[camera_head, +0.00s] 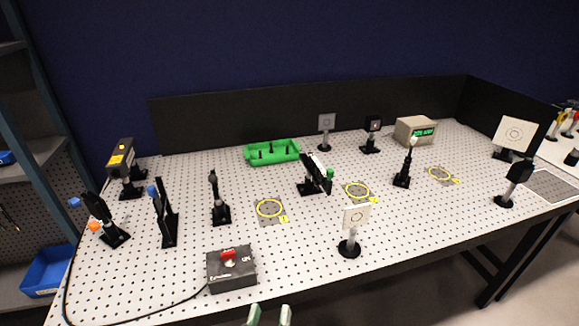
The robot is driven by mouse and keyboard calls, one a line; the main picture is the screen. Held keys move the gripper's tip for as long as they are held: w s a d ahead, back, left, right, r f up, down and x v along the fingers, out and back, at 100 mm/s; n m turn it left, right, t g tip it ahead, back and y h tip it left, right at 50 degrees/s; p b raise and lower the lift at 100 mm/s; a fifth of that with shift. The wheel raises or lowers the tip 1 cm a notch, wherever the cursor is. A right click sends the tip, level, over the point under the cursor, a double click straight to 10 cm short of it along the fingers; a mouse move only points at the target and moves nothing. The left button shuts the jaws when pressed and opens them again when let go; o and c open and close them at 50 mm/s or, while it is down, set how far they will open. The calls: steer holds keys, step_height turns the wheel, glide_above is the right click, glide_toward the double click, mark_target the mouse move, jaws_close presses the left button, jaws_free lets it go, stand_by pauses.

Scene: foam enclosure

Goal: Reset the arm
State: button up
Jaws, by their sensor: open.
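My gripper (270,314) shows only as two pale greenish fingertips at the bottom edge of the head view. The fingertips are apart with nothing seen between them. They are in front of the perforated optical table (310,242), near its front edge. The rest of my arm is out of the frame. The closest thing to the fingertips is a dark control box (231,270) with a red switch, just above and left of them in the picture.
Several post-mounted optics stand across the table, including a white target card (356,217) near the front edge. A green tray (272,152) and a beige display box (415,130) sit at the back. Black foam panels (300,118) close the rear. A cable (180,305) runs left from the control box.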

steer(key=s+d+f+n+g+y, duration=0.2)
steer(key=s+d+f, duration=0.2)
steer(key=d+f, duration=0.35)
steer(key=s+d+f+n+g+y, duration=0.1)
steer(key=s+d+f+n+y, duration=0.25)
steer(key=d+f, duration=0.35)
steer(key=s+d+r+m+h, duration=0.1)
steer(key=s+d+m, duration=0.2)
steer(key=s, duration=0.7)
steer(key=s+d+r+m+h, duration=0.1)
steer(key=s+d+r+m, duration=0.1)
steer(key=s, duration=0.8)
steer(key=d+m, duration=0.1)
steer(key=d, duration=0.1)
steer(key=shift+s+d+t+h, duration=0.15)
steer(key=shift+d+t+h, duration=0.15)
steer(key=shift+d+h, duration=0.05)
stand_by(1.4)
